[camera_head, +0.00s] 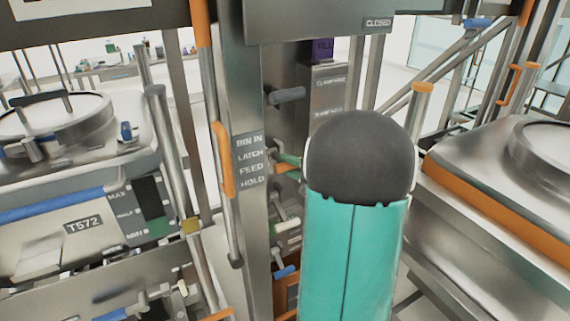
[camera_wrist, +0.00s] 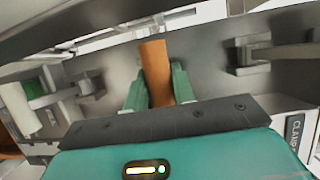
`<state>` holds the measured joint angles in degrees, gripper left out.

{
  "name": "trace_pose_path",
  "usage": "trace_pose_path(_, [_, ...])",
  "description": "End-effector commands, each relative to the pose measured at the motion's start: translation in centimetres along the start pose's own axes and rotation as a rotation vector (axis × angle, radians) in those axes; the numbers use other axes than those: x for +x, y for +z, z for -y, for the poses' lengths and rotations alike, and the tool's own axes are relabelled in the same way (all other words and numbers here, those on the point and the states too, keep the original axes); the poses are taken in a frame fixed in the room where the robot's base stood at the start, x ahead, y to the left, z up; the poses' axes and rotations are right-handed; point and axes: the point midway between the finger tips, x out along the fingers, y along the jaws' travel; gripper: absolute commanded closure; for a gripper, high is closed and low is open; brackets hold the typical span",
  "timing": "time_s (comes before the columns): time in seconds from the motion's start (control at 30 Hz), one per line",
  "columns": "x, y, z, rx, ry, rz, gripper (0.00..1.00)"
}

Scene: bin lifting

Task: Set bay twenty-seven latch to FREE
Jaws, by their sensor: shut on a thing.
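In the wrist view an orange handle (camera_wrist: 154,58) stands between the two teal fingers of my gripper (camera_wrist: 159,88), which is shut on it. The handle projects from a grey metal panel. In the head view my gripper (camera_head: 289,160) shows only as a bit of teal finger beside the post, with orange next to it. My dark arm joint and teal link hide the rest. The label plate (camera_head: 250,160) on the post reads BIN IN, LATCH, FEED, HOLD; the finger is about level with LATCH and FEED. No bay number twenty-seven or FREE mark is readable.
A dark lever (camera_head: 287,95) sticks out above the handle; a dark lever (camera_wrist: 262,56) is right of it in the wrist view. More small levers (camera_head: 287,228) are below. A lidded bin (camera_head: 60,135) marked T572 is left; another bin (camera_head: 510,190) is right.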

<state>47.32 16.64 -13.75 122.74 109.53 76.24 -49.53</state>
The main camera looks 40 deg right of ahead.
Motion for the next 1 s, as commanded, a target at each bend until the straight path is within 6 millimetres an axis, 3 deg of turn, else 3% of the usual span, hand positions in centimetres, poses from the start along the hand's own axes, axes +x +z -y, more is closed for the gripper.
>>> trace_pose_path(0.23, [-0.1,-0.4,-1.9,-0.045,-0.123,0.006,1.00])
trace_pose_path(0.7, [0.7,-0.7,-5.8,-0.044,-0.114,0.005,1.00])
trace_pose_path(1.0, [1.1,-0.7,-6.9,-0.043,-0.111,0.003,1.00])
